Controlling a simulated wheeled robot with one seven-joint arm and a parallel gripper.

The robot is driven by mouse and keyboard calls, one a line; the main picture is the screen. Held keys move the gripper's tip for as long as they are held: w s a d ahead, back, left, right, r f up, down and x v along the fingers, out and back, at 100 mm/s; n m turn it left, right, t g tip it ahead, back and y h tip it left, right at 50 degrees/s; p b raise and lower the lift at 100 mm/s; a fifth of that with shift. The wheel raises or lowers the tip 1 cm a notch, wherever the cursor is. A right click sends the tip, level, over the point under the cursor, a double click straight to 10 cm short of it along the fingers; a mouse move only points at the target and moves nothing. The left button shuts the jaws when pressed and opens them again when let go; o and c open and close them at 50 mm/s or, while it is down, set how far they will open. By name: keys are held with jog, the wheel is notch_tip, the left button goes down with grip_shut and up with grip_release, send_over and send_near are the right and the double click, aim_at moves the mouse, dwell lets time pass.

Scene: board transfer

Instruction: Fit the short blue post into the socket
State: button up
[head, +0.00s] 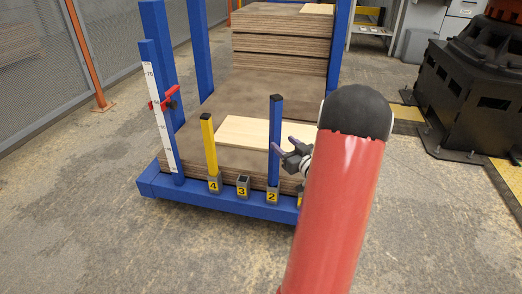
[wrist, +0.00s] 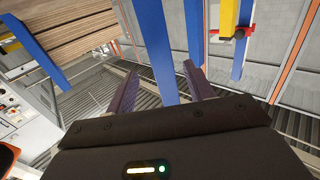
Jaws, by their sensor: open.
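The short blue post (head: 275,135) with a dark top stands upright at the socket marked 2 (head: 272,197) on the front of the blue rack. My gripper (head: 282,149) is open at the post's right side, at about mid-height, with its fingers close to it. In the wrist view, a blue post (wrist: 155,45) shows between the two spread fingers of my gripper (wrist: 160,78); whether they touch it I cannot tell. The socket marked 3 (head: 243,188) is empty. The socket marked 1 is mostly hidden by my arm.
A yellow post (head: 209,145) stands in the socket marked 4 (head: 214,184). Boards (head: 190,157) lie on the rack behind the posts, with a pale board (head: 245,133) on top. A ruled upright (head: 160,115) with a red clamp stands left. The floor in front is clear.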

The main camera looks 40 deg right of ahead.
aim_at(272, 133)
jog(key=w, duration=0.7)
jog(key=shift+w+d+r, duration=0.1)
jog(key=shift+w+d, duration=0.05)
jog(key=shift+w, duration=0.15)
grip_shut()
